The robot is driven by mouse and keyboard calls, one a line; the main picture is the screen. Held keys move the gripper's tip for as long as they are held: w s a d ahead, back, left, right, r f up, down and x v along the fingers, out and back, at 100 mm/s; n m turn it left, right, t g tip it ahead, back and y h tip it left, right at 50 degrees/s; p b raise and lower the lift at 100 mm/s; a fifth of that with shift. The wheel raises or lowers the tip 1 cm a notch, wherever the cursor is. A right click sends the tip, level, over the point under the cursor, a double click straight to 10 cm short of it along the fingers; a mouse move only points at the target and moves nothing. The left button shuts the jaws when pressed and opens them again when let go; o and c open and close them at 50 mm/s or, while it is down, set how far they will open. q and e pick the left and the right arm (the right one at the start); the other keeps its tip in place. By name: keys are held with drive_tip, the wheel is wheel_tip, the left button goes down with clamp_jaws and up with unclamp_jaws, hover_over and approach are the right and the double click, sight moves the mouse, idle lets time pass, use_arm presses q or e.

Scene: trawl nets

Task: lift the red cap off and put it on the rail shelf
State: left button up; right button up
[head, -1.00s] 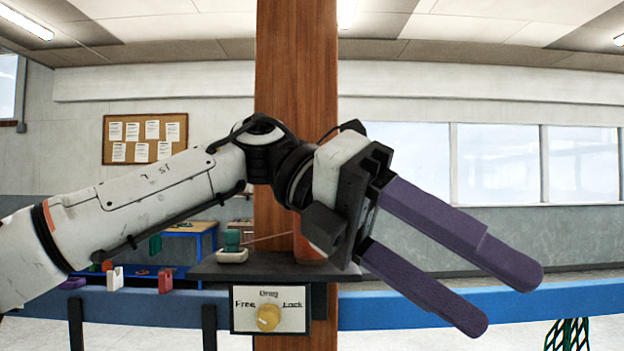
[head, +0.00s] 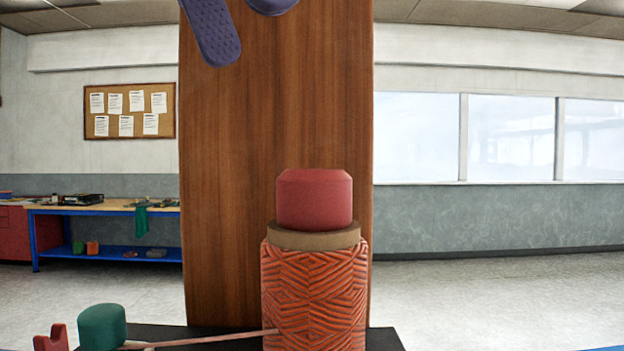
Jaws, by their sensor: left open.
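The red cap (head: 315,200) sits upright on a brown disc (head: 314,237) on top of an orange, zigzag-wound spool (head: 314,298). The spool stands on a dark shelf (head: 384,339) in front of a wooden post; I cannot tell whether this is the rail shelf. My left gripper (head: 246,31) shows only as purple fingers at the top edge, apart from each other. It is open and empty, above and left of the cap, not touching it. My right gripper is out of view.
A strand runs left from the spool towards a green knob (head: 102,327). A red notched piece (head: 51,339) is at the lower left. The wooden post (head: 230,180) rises behind the spool. A blue-framed workbench (head: 100,210) stands far left. The space right of the cap is clear.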

sight(300, 170)
use_arm(q)
drive_tip(key=x, duration=0.4)
drive_tip(key=shift+s+d+f, duration=0.15)
drive_tip(key=shift+s+f, duration=0.25)
drive_tip(key=x, duration=0.5)
drive_tip(key=shift+w+d+r, duration=0.15)
drive_tip(key=shift+w, duration=0.05)
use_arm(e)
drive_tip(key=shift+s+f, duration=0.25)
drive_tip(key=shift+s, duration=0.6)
use_arm(q)
drive_tip(key=c, duration=1.1)
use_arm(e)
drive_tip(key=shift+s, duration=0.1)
use_arm(q)
drive_tip(key=shift+r, duration=0.15)
